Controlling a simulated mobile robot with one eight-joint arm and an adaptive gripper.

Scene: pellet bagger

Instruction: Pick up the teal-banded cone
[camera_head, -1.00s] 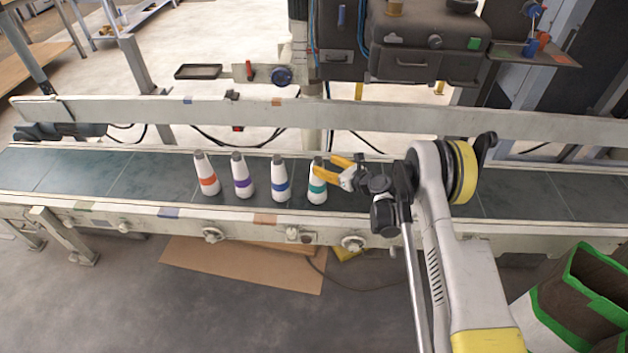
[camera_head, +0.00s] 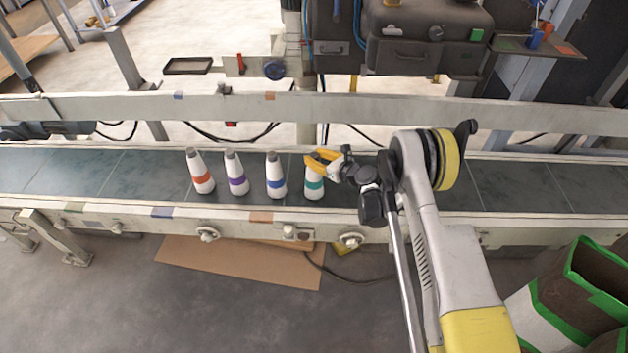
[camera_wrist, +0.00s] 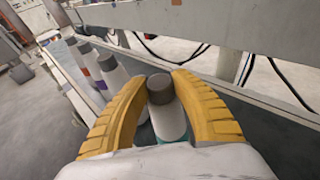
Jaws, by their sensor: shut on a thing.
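The teal-banded cone (camera_head: 314,186) is white with a dark tip and stands upright on the conveyor belt, rightmost in a row of cones. My gripper (camera_head: 318,160) comes from the right, and its yellow fingers are shut on the cone's upper part. In the wrist view my gripper (camera_wrist: 160,92) has one finger on each side of the cone (camera_wrist: 168,118), whose dark grey tip shows between them. The cone's top is partly hidden by the fingers in the head view.
A blue-banded cone (camera_head: 275,177), a purple-banded cone (camera_head: 236,175) and an orange-banded cone (camera_head: 201,173) stand to the left. A pale rail (camera_head: 420,113) runs behind the belt. The belt (camera_head: 520,187) right of my arm is clear.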

